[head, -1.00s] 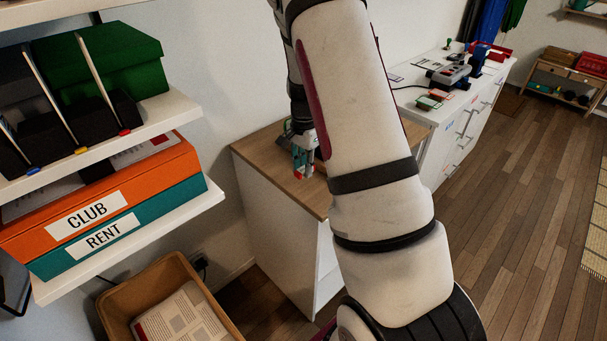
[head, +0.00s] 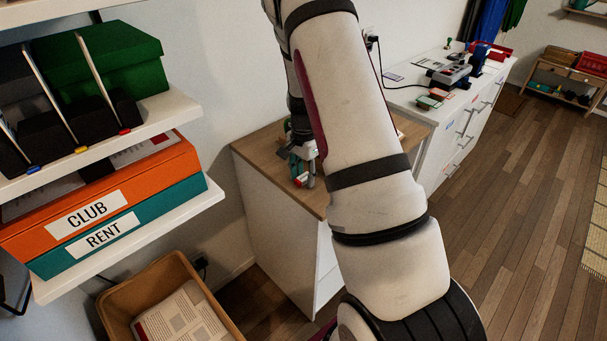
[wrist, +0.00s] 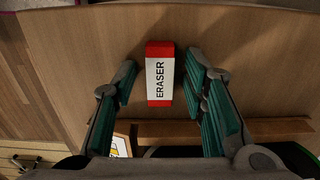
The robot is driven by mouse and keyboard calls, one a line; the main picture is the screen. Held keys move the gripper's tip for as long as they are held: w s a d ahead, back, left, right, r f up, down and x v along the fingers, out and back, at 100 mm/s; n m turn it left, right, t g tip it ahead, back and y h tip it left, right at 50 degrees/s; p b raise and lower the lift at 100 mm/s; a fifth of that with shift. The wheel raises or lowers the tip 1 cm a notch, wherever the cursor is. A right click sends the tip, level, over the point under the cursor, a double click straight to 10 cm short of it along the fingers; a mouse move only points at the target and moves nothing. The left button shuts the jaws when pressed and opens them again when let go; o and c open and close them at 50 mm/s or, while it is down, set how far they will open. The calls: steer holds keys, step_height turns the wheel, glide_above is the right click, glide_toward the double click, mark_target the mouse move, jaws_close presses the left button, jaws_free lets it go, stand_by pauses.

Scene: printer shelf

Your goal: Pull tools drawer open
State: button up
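My gripper (head: 303,172) is over the wood-topped cabinet in the head view, partly behind my arm. In the wrist view my gripper (wrist: 160,85) is open, with its green-padded fingers on either side of a red and white eraser (wrist: 160,75) marked ERASER. The right finger is close to the eraser; a gap shows on the left. I cannot tell whether the eraser rests on the wood. A white drawer unit (head: 465,130) with bar handles stands at the right in the head view. Its drawer labels are too small to read, so I cannot tell which drawer is for tools.
The wooden cabinet top (head: 262,148) stands against the wall. Shelves with an orange CLUB box (head: 105,200) and a teal RENT box (head: 125,232) are at left. A tan bin (head: 165,275) holds papers below. The wooden floor (head: 500,220) at right is clear.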

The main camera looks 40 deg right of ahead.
mark_target(304, 177)
steer(key=shift+r, duration=0.15)
step_height(304, 177, up, 11)
steer(key=s+a+r+n+t, duration=0.1)
steer(key=s+a+r+n, duration=0.3)
steer(key=a+r, duration=0.5)
steer(key=s+a+r+n, duration=0.3)
steer(key=s+a+n, duration=0.1)
steer(key=s, duration=0.3)
steer(key=s+a+r+n+t, duration=0.1)
steer(key=s+a+n, duration=0.3)
steer(key=s, duration=0.4)
steer(key=s+a+r+n+t, duration=0.1)
steer(key=s+a+r+n, duration=0.3)
steer(key=s, duration=0.3)
steer(key=shift+s+a+r+n, duration=0.3)
steer(key=shift+a+n, duration=0.1)
steer(key=shift+a, duration=0.5)
steer(key=shift+s+f, duration=0.15)
steer(key=shift+s, duration=0.25)
steer(key=shift+c, duration=0.3)
steer(key=shift+a, duration=0.1)
steer(key=shift+c, duration=0.4)
